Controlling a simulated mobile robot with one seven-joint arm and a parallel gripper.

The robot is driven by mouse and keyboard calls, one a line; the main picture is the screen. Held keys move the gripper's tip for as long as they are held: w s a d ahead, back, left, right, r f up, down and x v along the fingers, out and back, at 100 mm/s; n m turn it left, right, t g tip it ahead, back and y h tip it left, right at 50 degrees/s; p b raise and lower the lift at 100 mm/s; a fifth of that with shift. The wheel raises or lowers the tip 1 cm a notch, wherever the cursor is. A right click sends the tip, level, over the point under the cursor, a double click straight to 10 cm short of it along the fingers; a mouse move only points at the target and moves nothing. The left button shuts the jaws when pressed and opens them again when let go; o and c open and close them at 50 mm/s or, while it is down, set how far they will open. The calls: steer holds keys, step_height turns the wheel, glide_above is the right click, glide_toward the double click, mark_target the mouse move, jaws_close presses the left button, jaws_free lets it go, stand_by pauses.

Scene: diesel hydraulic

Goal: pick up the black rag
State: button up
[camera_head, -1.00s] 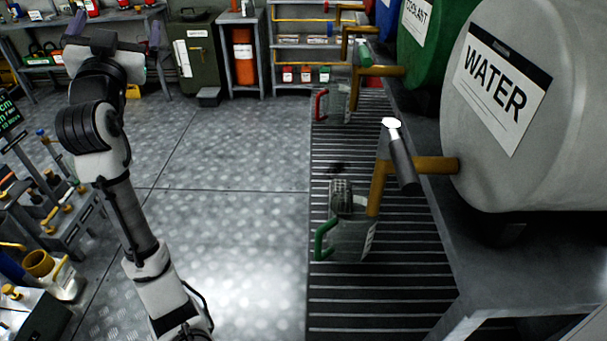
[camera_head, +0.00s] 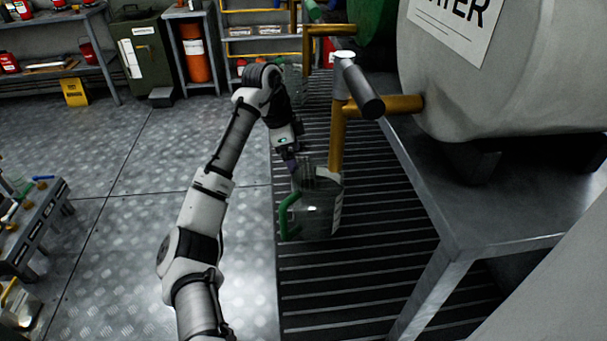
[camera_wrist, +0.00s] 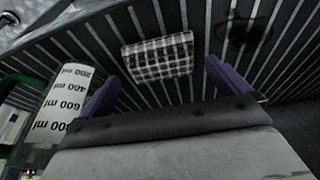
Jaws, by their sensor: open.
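A black-and-white checkered rag (camera_wrist: 158,58) lies on the slatted grate in the wrist view, between and just beyond the two purple fingers of my gripper (camera_wrist: 162,72). The fingers are spread apart with nothing between them, and the rag looks clear of both. In the head view my gripper (camera_head: 290,158) points down over the grate, just behind a clear jug with a green handle (camera_head: 313,212). The rag is largely hidden there by the jug and gripper.
The jug also stands at the left of the wrist view (camera_wrist: 68,95), close to one finger. A dark stain (camera_wrist: 243,32) marks the grate beyond the rag. A brown tap pipe (camera_head: 338,135) from the water tank (camera_head: 500,95) rises just right of my gripper.

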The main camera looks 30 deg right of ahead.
steer(key=x, duration=0.4)
steer(key=shift+s+d+f, duration=0.15)
steer(key=shift+d+f, duration=0.1)
steer(key=shift+f, duration=0.05)
steer(key=c, duration=0.6)
steer(key=shift+r, duration=0.1)
steer(key=shift+r, duration=0.55)
step_height(320, 180, up, 2)
steer(key=shift+r, duration=0.1)
steer(key=w+a, duration=0.2)
steer(key=a, duration=0.3)
steer(key=w+a, duration=0.3)
steer(key=a, duration=0.2)
steer(key=w+a, duration=0.3)
steer(key=a, duration=0.3)
steer(key=shift+a+b, duration=0.1)
steer(key=shift+b, duration=0.2)
